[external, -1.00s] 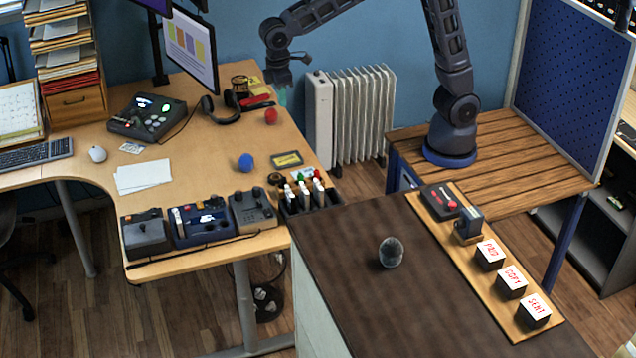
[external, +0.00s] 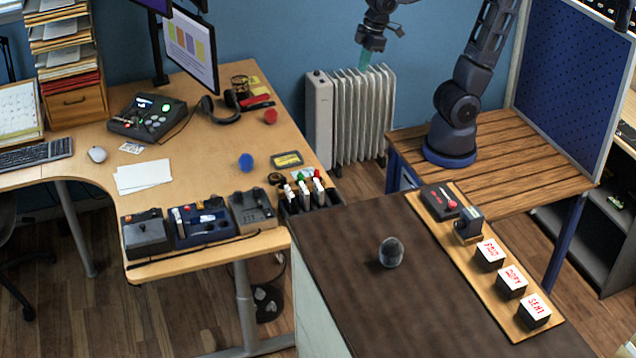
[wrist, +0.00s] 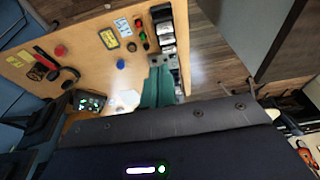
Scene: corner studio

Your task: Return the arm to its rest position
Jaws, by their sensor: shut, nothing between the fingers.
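My gripper (external: 365,60) hangs at the top of the external view, in front of the blue wall and just above the white radiator. Its green fingers are together with nothing between them. In the wrist view the green fingers (wrist: 158,87) show against the desk's edge, clear of any object. My arm rises from its dark blue base on the slatted wooden table (external: 500,150) and leaves the top of the external view, so its upper part is hidden.
The white radiator (external: 362,110) stands below my gripper.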

